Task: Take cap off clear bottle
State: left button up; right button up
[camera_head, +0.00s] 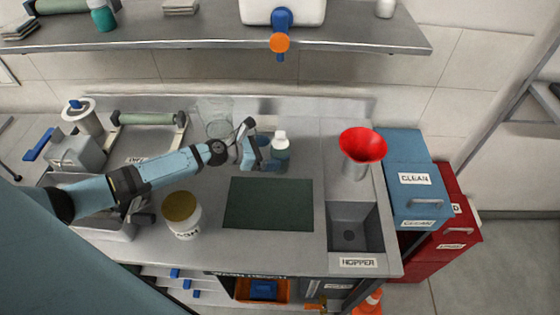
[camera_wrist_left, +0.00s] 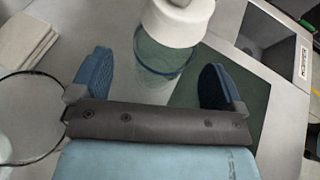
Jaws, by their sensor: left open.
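The clear bottle (camera_head: 281,158) stands upright on the steel bench, just behind the dark green mat. Its white cap (camera_head: 280,136) is on top. In the left wrist view the bottle (camera_wrist_left: 163,62) is see-through and bluish, with the large white cap (camera_wrist_left: 178,20) above it. My left gripper (camera_head: 265,152) is open and empty, reaching from the left at the bottle's side. In the left wrist view its blue fingers (camera_wrist_left: 155,85) are wide apart with the bottle in line between them; I cannot tell whether either touches it. My right gripper is not in view.
The green mat (camera_head: 268,204) lies in front. A glass beaker (camera_head: 214,112) stands behind my left arm, and a jar with a brown lid (camera_head: 183,214) in front of it. A red funnel (camera_head: 363,145) and a hopper basin (camera_head: 354,235) are at right. A shelf (camera_head: 220,33) runs above.

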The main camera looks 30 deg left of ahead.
aim_at(280, 133)
pick_arm(q)
jog(key=x, duration=0.4)
jog(key=shift+d, duration=0.2)
jog(key=shift+r, duration=0.1)
jog(key=c, duration=1.3)
jog(key=shift+r, duration=0.1)
notch_tip(280, 133, up, 8)
jog(key=p, duration=0.3)
jog(key=shift+r, duration=0.2)
jog(key=shift+r+p, duration=0.45)
jog(key=shift+r, duration=0.3)
jog(key=o, duration=0.6)
jog(key=c, duration=0.8)
